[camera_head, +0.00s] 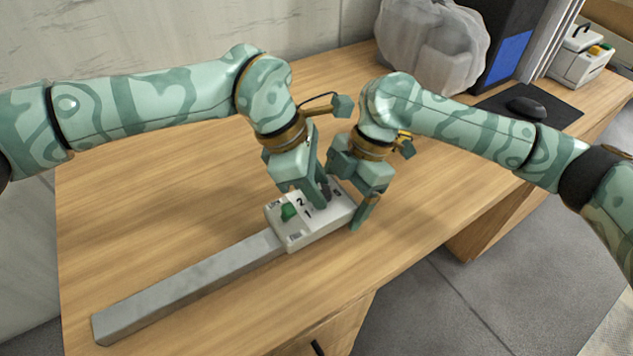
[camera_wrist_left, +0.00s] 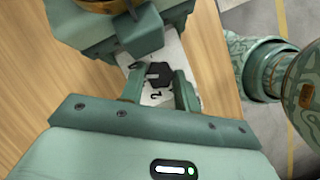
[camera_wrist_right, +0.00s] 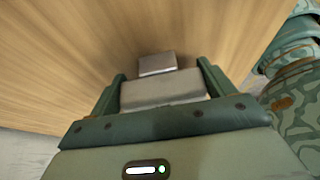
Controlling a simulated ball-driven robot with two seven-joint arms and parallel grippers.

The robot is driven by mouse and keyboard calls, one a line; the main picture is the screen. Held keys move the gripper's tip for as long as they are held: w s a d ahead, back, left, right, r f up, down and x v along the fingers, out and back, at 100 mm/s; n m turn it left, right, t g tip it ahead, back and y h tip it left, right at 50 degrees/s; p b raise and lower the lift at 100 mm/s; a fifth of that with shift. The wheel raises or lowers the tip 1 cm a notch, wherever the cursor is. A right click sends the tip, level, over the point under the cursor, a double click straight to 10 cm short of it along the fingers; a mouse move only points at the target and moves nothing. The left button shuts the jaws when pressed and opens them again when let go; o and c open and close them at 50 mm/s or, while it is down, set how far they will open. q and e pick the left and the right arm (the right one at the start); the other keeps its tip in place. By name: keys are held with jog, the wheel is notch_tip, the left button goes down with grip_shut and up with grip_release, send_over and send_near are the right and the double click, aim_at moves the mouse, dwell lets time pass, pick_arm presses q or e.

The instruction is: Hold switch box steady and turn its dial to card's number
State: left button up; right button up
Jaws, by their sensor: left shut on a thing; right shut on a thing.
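The white switch box (camera_head: 318,226) lies on the wooden desk, with a green part (camera_head: 288,212) on its left side and printed numbers, 2 and 1 among them. Its dark dial (camera_wrist_left: 159,74) shows in the left wrist view, between the fingers of my left gripper (camera_wrist_left: 160,92). That gripper comes down from above and is shut on the dial. My right gripper (camera_wrist_right: 160,90) is shut on the right end of the box, its fingers on either side of the pale body. My grippers hide part of the box's top. I cannot make out a card with a number.
A long grey bar (camera_head: 190,290) runs from the box's left end toward the desk's (camera_head: 120,215) near left. The left desk area is clear.

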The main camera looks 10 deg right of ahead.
pick_arm(q)
jog(key=shift+w+m+g, duration=0.15)
jog(key=shift+m+g, duration=0.15)
jog(key=shift+m, duration=0.7)
jog(key=o, duration=1)
jog(key=shift+c, duration=0.2)
jog(key=v, duration=1.2)
jog(key=shift+w+d, duration=0.1)
jog(key=shift+d, duration=0.05)
